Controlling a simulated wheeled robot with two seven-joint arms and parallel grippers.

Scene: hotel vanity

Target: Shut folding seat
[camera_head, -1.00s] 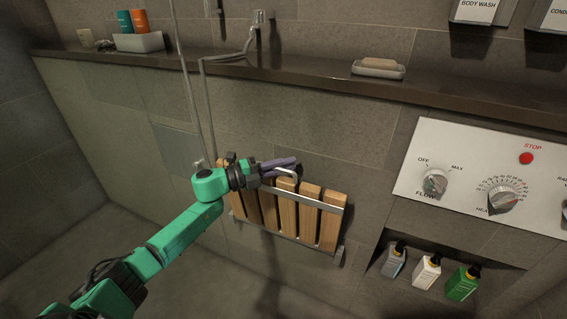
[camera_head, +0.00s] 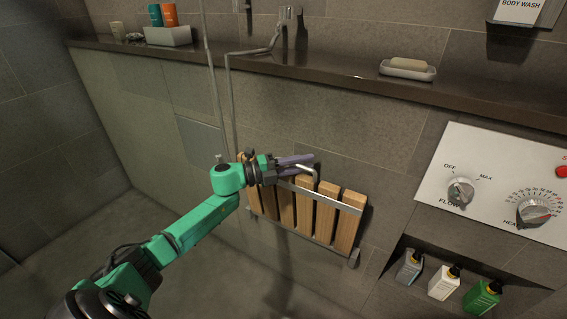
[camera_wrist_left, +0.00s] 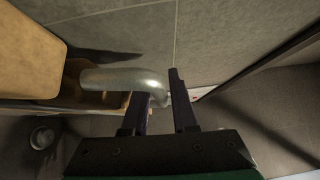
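The folding seat (camera_head: 321,214), with wooden slats on a metal frame, stands folded up nearly flat against the tiled wall. A bent metal handle (camera_head: 306,169) sticks out near its top edge; it also shows in the left wrist view as a curved tube (camera_wrist_left: 118,78). My left gripper (camera_head: 312,160) is at the seat's top edge beside this handle. In the left wrist view its two dark fingers (camera_wrist_left: 157,98) are apart, with the tube's bent end at the gap between them. I cannot tell whether they touch it. My right gripper is not in view.
A dark ledge (camera_head: 330,75) runs above the seat and holds a soap dish (camera_head: 407,73). A control panel (camera_head: 480,185) with knobs is to the right, over a niche with several bottles (camera_head: 444,283). A shower hose (camera_head: 231,110) hangs left of the seat.

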